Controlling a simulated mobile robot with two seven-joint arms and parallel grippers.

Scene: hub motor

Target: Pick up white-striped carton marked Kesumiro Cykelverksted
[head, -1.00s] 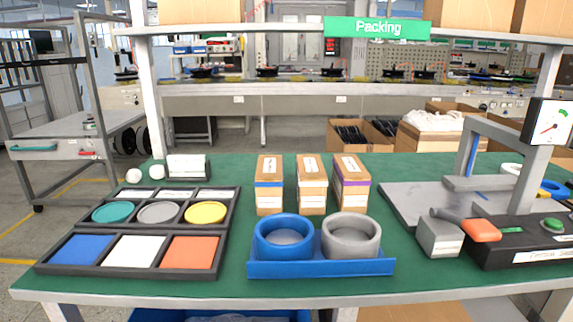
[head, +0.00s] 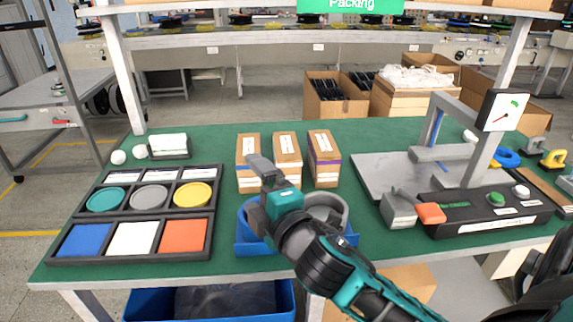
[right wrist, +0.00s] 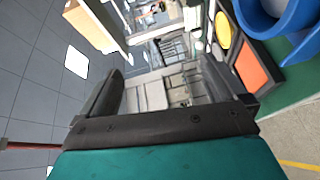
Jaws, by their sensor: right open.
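Three brown cartons with white top labels stand in a row on the green table. The middle carton (head: 288,152) carries a white stripe; the left carton (head: 246,148) has a blue stripe and the right carton (head: 324,155) a purple one. The lettering is too small to read. My right gripper (head: 258,190) is open and empty, in front of the left and middle cartons and over the blue holder, hiding their lower parts. The right wrist view shows its two spread fingers (right wrist: 163,78) with no carton between them. My left gripper is not in view.
A blue holder (head: 243,247) with two round cups sits under my right arm. A black sorting tray (head: 148,215) lies left. A grey press (head: 462,170) and a grey block with an orange handle (head: 430,213) stand right. A shelf post (head: 122,75) rises at the back left.

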